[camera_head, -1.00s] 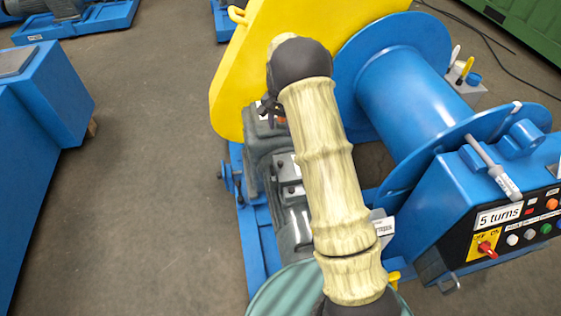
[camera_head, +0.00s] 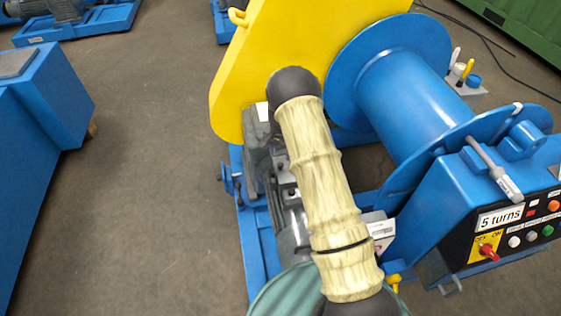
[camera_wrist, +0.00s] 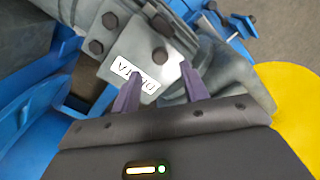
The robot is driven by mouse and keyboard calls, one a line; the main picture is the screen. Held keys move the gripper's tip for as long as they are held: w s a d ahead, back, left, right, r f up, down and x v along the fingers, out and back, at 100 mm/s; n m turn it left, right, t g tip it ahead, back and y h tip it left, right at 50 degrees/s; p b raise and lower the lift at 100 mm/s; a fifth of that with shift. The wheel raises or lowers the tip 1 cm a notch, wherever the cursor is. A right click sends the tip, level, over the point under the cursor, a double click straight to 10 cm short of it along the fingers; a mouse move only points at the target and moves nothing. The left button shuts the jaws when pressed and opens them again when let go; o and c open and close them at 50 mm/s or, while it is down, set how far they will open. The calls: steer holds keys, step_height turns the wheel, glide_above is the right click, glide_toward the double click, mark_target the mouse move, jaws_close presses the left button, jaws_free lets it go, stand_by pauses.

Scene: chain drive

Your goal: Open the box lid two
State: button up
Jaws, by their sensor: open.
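In the wrist view, a grey metal box with a bolted lid (camera_wrist: 130,47) lies just ahead of my gripper (camera_wrist: 162,70). A white label (camera_wrist: 148,82) with dark letters is on it, partly covered by a finger. The two purple fingers are apart with nothing between them that I can see held. They reach over the lid's near edge, but whether they touch it I cannot tell. In the head view, the grey motor housing (camera_head: 258,148) is partly hidden behind my arm, and my gripper is hidden there. Which lid is number two is not marked.
A yellow chain guard (camera_head: 238,85) stands beside the motor, and also shows in the wrist view (camera_wrist: 288,95). A blue drum (camera_head: 405,95) and a control box (camera_head: 470,200) marked "5 turns" are at the right. Open floor (camera_head: 150,130) lies at the left.

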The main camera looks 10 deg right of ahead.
mark_target(280, 163)
step_height(280, 163, down, 5)
steer(key=shift+c, duration=0.2)
jaws_close()
